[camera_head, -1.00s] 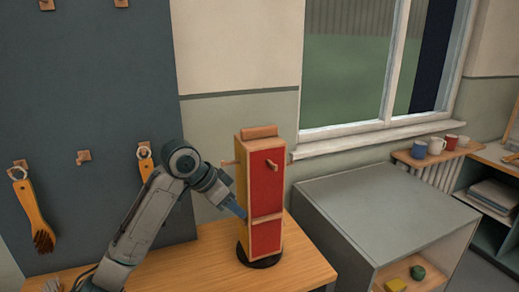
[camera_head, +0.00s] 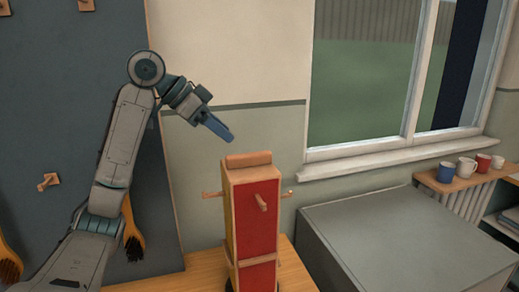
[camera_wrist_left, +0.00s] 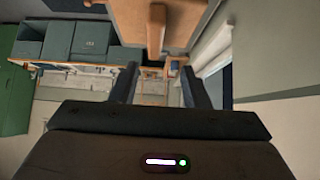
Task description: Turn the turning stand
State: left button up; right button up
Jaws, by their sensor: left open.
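The turning stand (camera_head: 256,228) is a tall upright box on the wooden bench. It has a red face towards me, a narrow yellow side at left, a wooden block on top and pegs sticking out near its top. Its round dark base is mostly cut off by the lower edge of the head view. My left gripper (camera_head: 220,130) is above and left of the stand's top, apart from it. In the left wrist view the jaws (camera_wrist_left: 160,92) are apart with nothing between them. My right gripper does not show.
The wooden bench top (camera_head: 294,270) shows around the stand. A grey cabinet (camera_head: 405,240) stands to the right. Brushes (camera_head: 133,232) hang on the dark pegboard (camera_head: 60,120) behind my left arm. Several mugs (camera_head: 466,166) stand on a shelf below the window.

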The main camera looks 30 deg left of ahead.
aim_at(248, 153)
pick_arm(q)
jog(key=shift+s+d+f+p, duration=0.1)
jog(key=shift+d+f+p, duration=0.2)
jog(key=shift+d+f, duration=0.4)
jog(key=x, duration=0.3)
jog(key=shift+d+f+p, duration=0.1)
jog(key=shift+d+p, duration=0.05)
jog(key=shift+p, duration=0.2)
jog(key=shift+w+d+f+p, duration=0.15)
jog(key=shift+w+d+f, duration=0.1)
jog(key=shift+w+f, duration=0.3)
jog(key=shift+w+d+f+p, duration=0.15)
jog(key=shift+w+d+f, duration=0.15)
jog(key=shift+w+f, duration=0.3)
jog(key=shift+w+d+f, duration=0.25)
jog(key=shift+f, duration=0.05)
jog(key=shift+c, duration=0.9)
jog(key=c, duration=0.7)
grip_shut()
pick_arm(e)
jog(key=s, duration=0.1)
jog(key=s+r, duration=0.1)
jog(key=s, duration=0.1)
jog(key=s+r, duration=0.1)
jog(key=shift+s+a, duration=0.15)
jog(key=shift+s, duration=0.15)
